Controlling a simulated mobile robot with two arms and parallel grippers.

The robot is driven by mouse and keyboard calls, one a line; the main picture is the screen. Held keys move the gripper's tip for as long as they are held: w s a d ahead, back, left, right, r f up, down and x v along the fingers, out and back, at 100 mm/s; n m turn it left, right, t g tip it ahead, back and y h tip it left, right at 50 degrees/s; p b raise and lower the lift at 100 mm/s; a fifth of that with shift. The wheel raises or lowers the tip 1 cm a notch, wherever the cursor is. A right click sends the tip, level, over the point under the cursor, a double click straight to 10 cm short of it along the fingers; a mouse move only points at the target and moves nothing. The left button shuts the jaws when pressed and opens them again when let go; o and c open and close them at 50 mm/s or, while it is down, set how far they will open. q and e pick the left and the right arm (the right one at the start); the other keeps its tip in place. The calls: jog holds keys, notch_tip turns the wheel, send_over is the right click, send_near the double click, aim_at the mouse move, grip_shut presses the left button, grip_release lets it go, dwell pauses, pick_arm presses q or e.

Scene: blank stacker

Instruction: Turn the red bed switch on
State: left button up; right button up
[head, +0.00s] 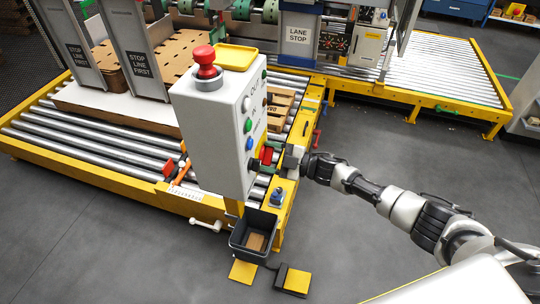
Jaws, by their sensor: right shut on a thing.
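The red bed switch (266,155) is on the right-hand face of a grey-white control box (214,135), near its lower end. My right gripper (275,158) reaches in from the right at the height of the switch and is shut on it. The fingers cover part of the switch, so I cannot tell which way it is turned. My left gripper is not in view.
A red mushroom button (205,62) and a yellow tray (235,57) are on top of the box. A black bin (254,232) hangs below. Roller conveyors (110,160) with yellow frames stand behind. Grey floor is clear at right.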

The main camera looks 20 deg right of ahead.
jog(key=o, duration=0.9)
jog(key=shift+d, duration=0.1)
jog(key=b+v, duration=0.2)
jog(key=v, duration=0.8)
jog(key=shift+s+d, duration=0.25)
jog(key=shift+s, duration=0.05)
jog(key=shift+f, duration=0.1)
